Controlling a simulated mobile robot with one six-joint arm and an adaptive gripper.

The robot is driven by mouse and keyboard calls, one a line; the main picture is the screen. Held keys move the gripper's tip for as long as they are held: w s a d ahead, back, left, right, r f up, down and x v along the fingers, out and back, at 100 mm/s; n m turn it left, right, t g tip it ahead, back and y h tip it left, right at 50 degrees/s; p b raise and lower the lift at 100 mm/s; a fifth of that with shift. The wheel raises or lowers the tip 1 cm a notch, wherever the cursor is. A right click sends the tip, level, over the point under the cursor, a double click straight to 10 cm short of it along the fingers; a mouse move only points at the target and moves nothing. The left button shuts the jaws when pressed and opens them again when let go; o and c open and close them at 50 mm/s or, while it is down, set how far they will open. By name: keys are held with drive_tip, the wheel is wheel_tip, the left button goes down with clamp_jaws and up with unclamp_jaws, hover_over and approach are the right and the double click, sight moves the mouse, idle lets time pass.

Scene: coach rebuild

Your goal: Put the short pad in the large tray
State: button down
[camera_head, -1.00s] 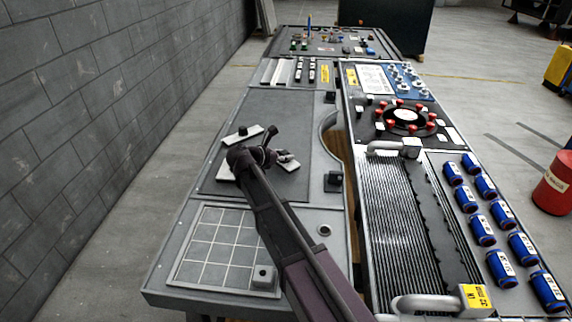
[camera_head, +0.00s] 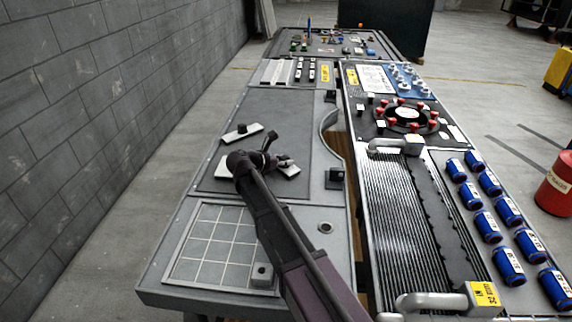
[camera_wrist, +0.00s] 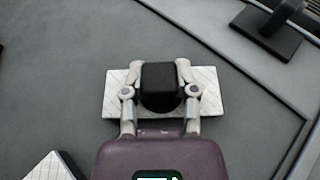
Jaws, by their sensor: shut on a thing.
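My gripper (camera_wrist: 160,92) is shut on the black knob (camera_wrist: 160,80) of a flat white pad, its fingers on either side. The white pad (camera_wrist: 208,83) lies crosswise under the fingers, and its right part shows in the head view (camera_head: 290,170). I cannot tell whether it touches the dark panel (camera_head: 235,102) below. A second white pad with a black knob (camera_head: 242,133) lies farther back. A third white pad (camera_head: 223,169) lies left of my gripper, partly hidden by my arm; a pad corner also shows in the wrist view (camera_wrist: 52,168). I cannot tell which marked area is the large tray.
A grid-lined recess (camera_head: 215,245) with a small dark block (camera_head: 262,273) lies at the near left. A black post (camera_head: 334,178) stands right of my gripper. A ribbed silver unit (camera_head: 400,215) and several blue cans (camera_head: 508,265) fill the right bench. A wall runs along the left.

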drive_tip(key=shift+f, duration=0.15)
drive_tip(key=shift+c, duration=2)
unclamp_jaws()
drive_tip(key=shift+r, duration=0.2)
drive_tip(key=shift+s+a+r, duration=0.1)
drive_tip(key=shift+s+a, duration=0.05)
drive_tip(key=p+v, duration=0.4)
drive_tip(key=v, duration=0.7)
drive_tip(key=shift+s+a+r+p, duration=0.1)
drive_tip(key=shift+s+a+p, duration=0.1)
drive_tip(key=shift+p, duration=0.15)
